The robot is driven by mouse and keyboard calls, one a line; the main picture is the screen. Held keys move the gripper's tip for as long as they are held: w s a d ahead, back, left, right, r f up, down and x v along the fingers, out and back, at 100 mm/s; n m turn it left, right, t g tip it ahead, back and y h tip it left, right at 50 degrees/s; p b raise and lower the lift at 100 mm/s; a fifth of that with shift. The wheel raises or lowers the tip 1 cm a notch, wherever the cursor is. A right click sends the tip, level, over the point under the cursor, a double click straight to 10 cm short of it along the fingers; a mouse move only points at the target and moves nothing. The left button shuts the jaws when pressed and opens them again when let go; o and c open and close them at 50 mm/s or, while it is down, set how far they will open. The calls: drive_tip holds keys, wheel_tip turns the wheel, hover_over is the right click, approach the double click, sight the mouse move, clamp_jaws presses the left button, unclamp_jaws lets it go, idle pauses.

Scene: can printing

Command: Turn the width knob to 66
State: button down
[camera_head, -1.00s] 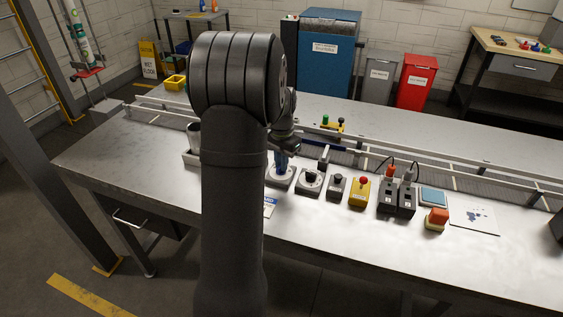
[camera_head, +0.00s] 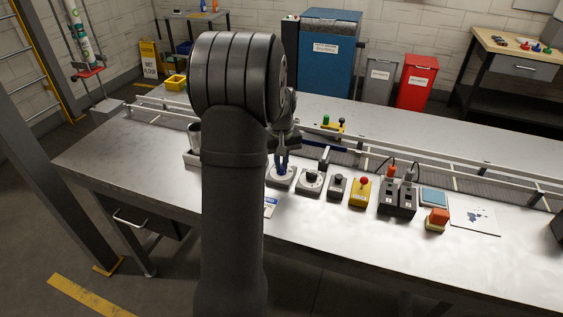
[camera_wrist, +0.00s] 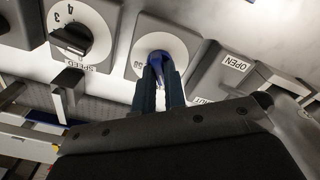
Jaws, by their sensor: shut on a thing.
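The blue width knob (camera_wrist: 163,52) sits on a pale dial on a light grey plate (camera_wrist: 194,41) in the wrist view. My gripper (camera_wrist: 162,70) reaches it from the near side, its two dark fingers shut on the knob. A small two-digit number shows beside the dial, too small to read for certain. In the head view the knob's plate (camera_head: 281,183) lies on the bench behind my arm, with my gripper (camera_head: 282,167) pointing down onto it. The knob's pointer is hidden by the fingers.
The speed dial (camera_wrist: 72,38) with a black knob stands close beside the plate. A box with an OPEN label (camera_wrist: 222,72) is on the other side. A yellow box with a red button (camera_head: 360,192) stands farther right on the bench. A conveyor (camera_head: 455,181) runs behind.

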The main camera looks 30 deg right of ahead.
drive_tip(key=n, duration=0.4)
drive_tip(key=shift+n, duration=0.4)
idle(0.4)
drive_tip(key=c, duration=1.5)
unclamp_jaws()
wheel_tip(320, 180, up, 17)
drive_tip(key=shift+r, duration=0.2)
drive_tip(key=shift+f, duration=0.1)
wheel_tip(320, 180, down, 17)
drive_tip(key=shift+f, duration=0.15)
